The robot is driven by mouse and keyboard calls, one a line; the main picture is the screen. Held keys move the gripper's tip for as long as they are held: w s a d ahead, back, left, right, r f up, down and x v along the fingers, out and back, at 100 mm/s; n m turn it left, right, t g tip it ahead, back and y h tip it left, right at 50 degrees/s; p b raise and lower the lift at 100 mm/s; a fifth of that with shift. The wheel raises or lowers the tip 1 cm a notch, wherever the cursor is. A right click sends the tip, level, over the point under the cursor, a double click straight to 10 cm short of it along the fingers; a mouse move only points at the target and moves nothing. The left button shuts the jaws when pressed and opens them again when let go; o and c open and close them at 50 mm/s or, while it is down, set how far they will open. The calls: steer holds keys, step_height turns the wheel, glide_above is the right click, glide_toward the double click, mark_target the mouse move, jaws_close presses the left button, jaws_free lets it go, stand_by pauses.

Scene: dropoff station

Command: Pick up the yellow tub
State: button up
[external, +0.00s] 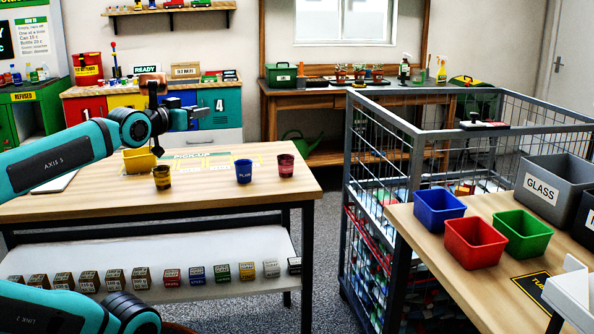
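The yellow tub (139,161) stands on the wooden table at the left, near its back-left part. My arm comes in from the left, and its wrist hangs over the table in front of and above the tub. My gripper (157,150) is a small dark shape pointing down, close to the tub's right side in the picture. I cannot tell whether it touches the tub or whether its fingers are open or shut. Part of the tub may be hidden behind the gripper.
On the same table (200,205) stand an amber cup (162,178), a blue cup (243,171) and a dark red cup (286,166). The right table holds blue (438,210), red (474,244) and green (522,233) tubs. A wire cage (368,150) stands between the tables.

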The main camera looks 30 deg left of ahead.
steer(key=w+a+f+m+g+y, duration=0.1)
steer(key=w+a+g+y, duration=0.25)
steer(key=w+a, duration=0.3)
steer(key=m+g+h, duration=0.3)
steer(key=m+g, duration=0.2)
steer(key=g, duration=0.9)
glide_above(141, 170)
step_height(141, 170, down, 6)
steer(key=shift+t, duration=0.25)
step_height(141, 170, down, 17)
steer(key=shift+f, duration=0.15)
jaws_close()
